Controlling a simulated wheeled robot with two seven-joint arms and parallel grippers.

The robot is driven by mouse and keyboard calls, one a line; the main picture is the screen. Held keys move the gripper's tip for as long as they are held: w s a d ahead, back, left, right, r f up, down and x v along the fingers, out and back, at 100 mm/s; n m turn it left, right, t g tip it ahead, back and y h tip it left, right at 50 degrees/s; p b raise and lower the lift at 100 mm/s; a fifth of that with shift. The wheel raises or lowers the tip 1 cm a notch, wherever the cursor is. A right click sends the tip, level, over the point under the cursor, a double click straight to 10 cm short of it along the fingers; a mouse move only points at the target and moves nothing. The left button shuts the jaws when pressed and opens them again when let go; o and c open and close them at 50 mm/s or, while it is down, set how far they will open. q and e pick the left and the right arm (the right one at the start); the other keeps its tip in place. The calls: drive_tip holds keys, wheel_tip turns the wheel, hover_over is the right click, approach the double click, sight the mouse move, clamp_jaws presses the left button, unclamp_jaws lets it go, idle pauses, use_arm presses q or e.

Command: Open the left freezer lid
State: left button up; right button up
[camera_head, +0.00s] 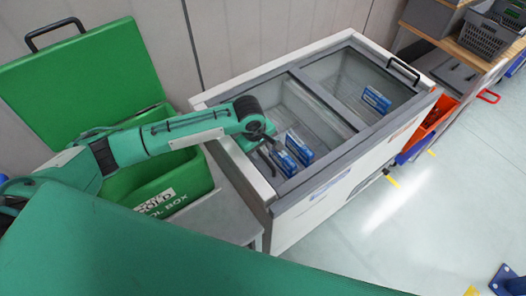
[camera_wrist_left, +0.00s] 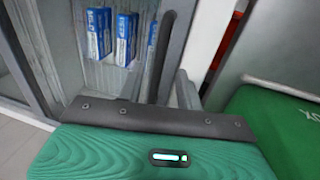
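The freezer (camera_head: 320,190) is a white chest with a grey rim. Its left lid (camera_head: 290,100) is a grey-framed glass panel lying flat, with blue-and-white boxes (camera_head: 299,148) showing beneath it. The right lid (camera_head: 345,80) also lies flat and has a black handle (camera_head: 403,70) at its right end. My left gripper (camera_head: 271,148) is at the left end of the left lid. In the left wrist view a dark bar-shaped handle (camera_wrist_left: 165,45) stands between the fingers of my left gripper (camera_wrist_left: 160,88). Whether they press on it is unclear. My right gripper is out of view.
A green toolbox (camera_head: 165,190) with its lid (camera_head: 85,80) raised stands left of the freezer. An orange tote (camera_head: 432,120) and a shelf with grey crates (camera_head: 485,38) are at the right. The floor (camera_head: 440,210) in front of the freezer is mostly clear.

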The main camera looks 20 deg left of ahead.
sight(264, 157)
use_arm(q)
drive_tip(key=shift+w+d+f, duration=0.15)
drive_tip(key=shift+f, duration=0.75)
drive_tip(key=shift+w+d+f, duration=0.1)
drive_tip(key=shift+f, duration=0.75)
clamp_jaws()
